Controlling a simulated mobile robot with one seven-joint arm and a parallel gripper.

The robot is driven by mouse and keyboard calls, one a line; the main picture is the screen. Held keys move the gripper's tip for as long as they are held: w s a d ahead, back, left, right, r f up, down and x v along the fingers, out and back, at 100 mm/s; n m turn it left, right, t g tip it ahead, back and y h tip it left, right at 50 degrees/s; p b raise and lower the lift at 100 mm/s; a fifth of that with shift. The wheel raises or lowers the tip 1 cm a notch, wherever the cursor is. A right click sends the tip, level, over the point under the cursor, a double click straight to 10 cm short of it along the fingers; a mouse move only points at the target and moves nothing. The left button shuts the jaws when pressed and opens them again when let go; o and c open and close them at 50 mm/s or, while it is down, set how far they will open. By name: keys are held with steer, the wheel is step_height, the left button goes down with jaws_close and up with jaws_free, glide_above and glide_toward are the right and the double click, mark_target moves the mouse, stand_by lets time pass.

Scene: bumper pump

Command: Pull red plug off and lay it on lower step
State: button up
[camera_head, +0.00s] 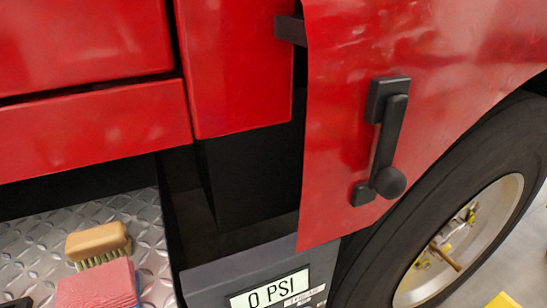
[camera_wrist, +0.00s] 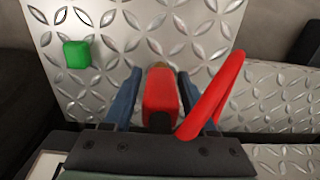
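In the wrist view, my gripper (camera_wrist: 158,92) has its two blue fingers on either side of the red plug (camera_wrist: 160,93). A small tan or brass-coloured end shows at the plug's far tip. In the head view I cannot make out the plug or my fingers.
A green block (camera_wrist: 76,54) sits on the plate at upper left. In the head view, a wooden brush (camera_head: 98,240) and a red pad (camera_head: 98,285) lie on diamond plate (camera_head: 30,245). A 0 PSI display (camera_head: 270,290), open red door (camera_head: 345,130) and wheel (camera_head: 460,235) stand right.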

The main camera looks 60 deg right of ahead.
steer(key=shift+o, duration=0.8)
step_height(320, 180, up, 12)
steer(key=p, duration=0.5)
steer(key=shift+r, duration=0.5)
